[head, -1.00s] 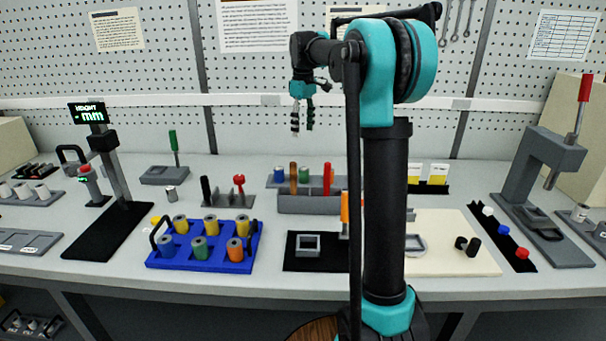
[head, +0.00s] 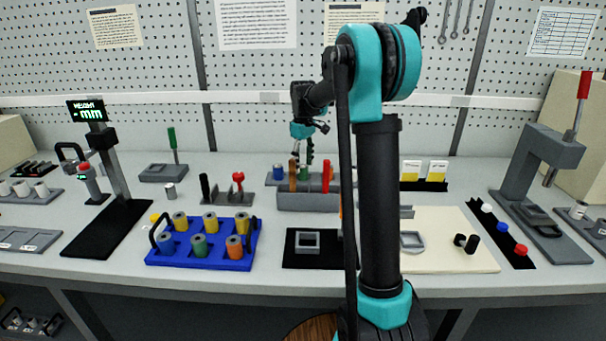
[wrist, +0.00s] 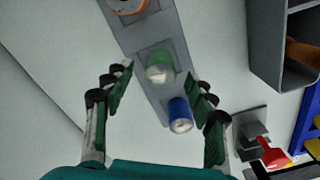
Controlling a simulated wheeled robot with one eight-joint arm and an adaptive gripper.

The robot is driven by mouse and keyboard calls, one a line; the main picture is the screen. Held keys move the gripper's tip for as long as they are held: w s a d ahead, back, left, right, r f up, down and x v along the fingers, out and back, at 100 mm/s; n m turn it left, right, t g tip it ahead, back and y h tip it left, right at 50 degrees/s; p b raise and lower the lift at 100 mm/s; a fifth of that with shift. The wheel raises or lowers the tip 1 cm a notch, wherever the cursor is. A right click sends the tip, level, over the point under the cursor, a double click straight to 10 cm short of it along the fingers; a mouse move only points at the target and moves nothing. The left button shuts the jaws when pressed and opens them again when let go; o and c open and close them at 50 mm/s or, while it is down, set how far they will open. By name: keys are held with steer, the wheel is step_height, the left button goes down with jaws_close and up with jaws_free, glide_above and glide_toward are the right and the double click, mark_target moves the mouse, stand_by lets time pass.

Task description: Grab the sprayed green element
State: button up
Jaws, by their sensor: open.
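The green element (wrist: 160,72) is a short cylinder with a pale top, seated in a square pocket of a grey strip holder (wrist: 178,60). In the wrist view it lies between the fingertips of my gripper (wrist: 160,73), which is open and empty. I cannot tell how far above it the fingers are. In the head view my gripper (head: 302,162) points down behind the long grey rack, and the green element (head: 304,174) is partly hidden there. A blue element (wrist: 181,114) and an orange one (wrist: 127,5) share the holder.
The grey rack (head: 308,201) with upright orange and red handles stands in front of the holder. A blue tray (head: 200,264) of spools is at front left, one spool green (head: 199,246). Bare table lies left of the holder in the wrist view.

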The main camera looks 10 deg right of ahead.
steer(key=shift+f, duration=0.8)
steer(key=shift+c, duration=0.2)
steer(key=c, duration=1.2)
steer(key=shift+r, duration=0.2)
